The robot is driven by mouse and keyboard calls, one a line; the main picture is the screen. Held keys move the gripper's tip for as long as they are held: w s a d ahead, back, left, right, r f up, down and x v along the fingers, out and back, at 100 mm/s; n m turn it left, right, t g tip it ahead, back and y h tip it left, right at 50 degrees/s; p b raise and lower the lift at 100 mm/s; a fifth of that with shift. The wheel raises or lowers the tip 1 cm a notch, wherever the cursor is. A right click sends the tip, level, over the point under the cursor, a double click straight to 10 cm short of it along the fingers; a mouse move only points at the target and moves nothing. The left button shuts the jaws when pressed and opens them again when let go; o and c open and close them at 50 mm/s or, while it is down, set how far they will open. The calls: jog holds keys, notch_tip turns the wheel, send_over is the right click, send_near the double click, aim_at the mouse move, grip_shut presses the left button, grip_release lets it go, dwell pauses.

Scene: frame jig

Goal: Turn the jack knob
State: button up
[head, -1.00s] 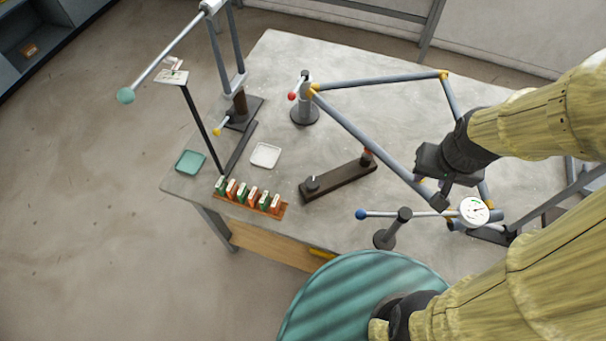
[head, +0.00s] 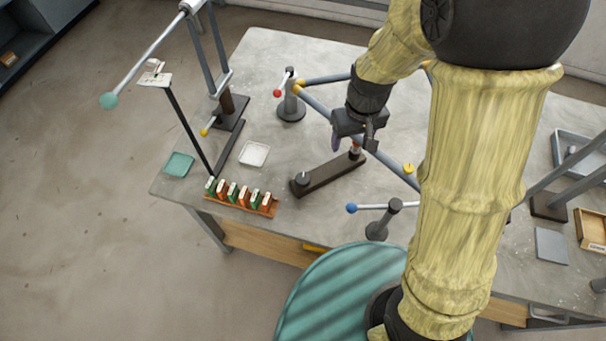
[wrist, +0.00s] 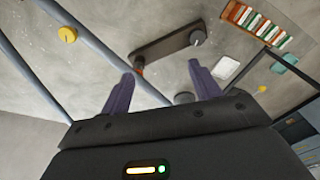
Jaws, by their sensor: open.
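A dark bar (head: 328,173) lies on the table with a short post at each end. The near post carries a dark round knob (head: 302,178) with a pale pointer; it also shows in the wrist view (wrist: 198,38). The far post (head: 355,148) has an orange-red band and shows beside the left fingertip in the wrist view (wrist: 139,68). A yellow knob (head: 408,168) sits by the grey frame tube, also in the wrist view (wrist: 67,34). No label tells which is the jack knob. My gripper (head: 354,145) is open and empty above the bar's far end (wrist: 160,73).
Grey frame tubes (head: 318,105) run close beside my gripper. A post with a red-ball lever (head: 291,103) stands behind; a blue-ball lever (head: 372,208) stands in front. A rack of coloured blocks (head: 240,200) and a white tray (head: 254,154) lie left.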

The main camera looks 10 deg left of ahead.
aim_at(303, 178)
jog(key=a+f+n, duration=0.4)
jog(key=a, duration=0.7)
jog(key=shift+a+f+g+h, duration=0.2)
jog(key=shift+g+h, duration=0.1)
jog(key=shift+g, duration=0.1)
notch_tip(303, 178, down, 18)
jog(key=p, duration=0.3)
jog(key=shift+r+p, duration=0.25)
jog(key=shift+p, duration=0.05)
jog(key=shift+c, duration=0.4)
jog(key=c, duration=0.9)
jog(key=shift+m, duration=0.3)
